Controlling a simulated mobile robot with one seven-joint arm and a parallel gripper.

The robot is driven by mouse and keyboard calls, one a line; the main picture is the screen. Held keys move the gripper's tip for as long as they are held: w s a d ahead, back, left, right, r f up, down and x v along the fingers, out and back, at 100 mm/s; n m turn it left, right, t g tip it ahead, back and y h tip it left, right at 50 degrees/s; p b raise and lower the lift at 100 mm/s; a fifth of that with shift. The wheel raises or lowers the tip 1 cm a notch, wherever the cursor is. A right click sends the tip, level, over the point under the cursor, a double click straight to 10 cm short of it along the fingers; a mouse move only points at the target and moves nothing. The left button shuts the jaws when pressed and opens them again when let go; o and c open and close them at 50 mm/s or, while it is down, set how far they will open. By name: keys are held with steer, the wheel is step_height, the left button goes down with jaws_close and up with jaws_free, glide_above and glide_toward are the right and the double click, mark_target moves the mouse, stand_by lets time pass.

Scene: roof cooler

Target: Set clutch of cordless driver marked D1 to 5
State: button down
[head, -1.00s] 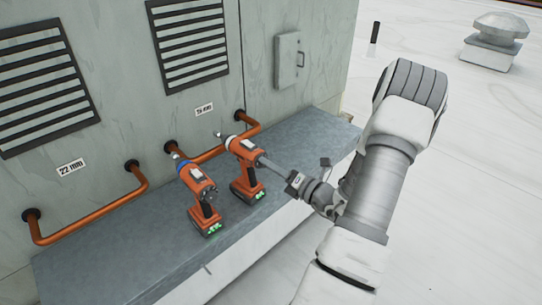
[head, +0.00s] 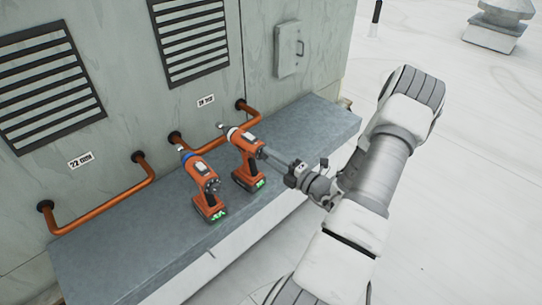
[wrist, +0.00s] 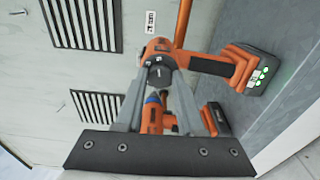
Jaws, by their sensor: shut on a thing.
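Two orange cordless drivers stand upright on the grey ledge (head: 130,250). The right driver (head: 248,140) has a white collar; in the wrist view it is the nearer one (wrist: 205,66). The left driver (head: 203,174) has a blue collar, and the wrist view shows it behind my fingers (wrist: 155,118). My gripper (head: 262,153) reaches the rear of the right driver from the right. In the wrist view its fingers (wrist: 158,72) are shut on a dark round part at that driver's rear end. No D1 mark or clutch number is readable.
Copper pipes (head: 105,206) run along the wall behind the ledge. Vent grilles (head: 190,40) and a small grey box (head: 289,48) are on the wall. The ledge is bare left of the drivers and at its right end.

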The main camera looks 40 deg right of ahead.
stand_by(0.3)
steer(key=c, duration=0.5)
jaws_free()
steer(key=shift+s, duration=0.1)
steer(key=s+b, duration=0.1)
steer(key=s, duration=0.4)
steer(key=s+d+b, duration=0.1)
steer(key=s, duration=0.5)
steer(key=s+d+b, duration=0.1)
steer(key=s, duration=0.5)
steer(key=shift+d, duration=0.25)
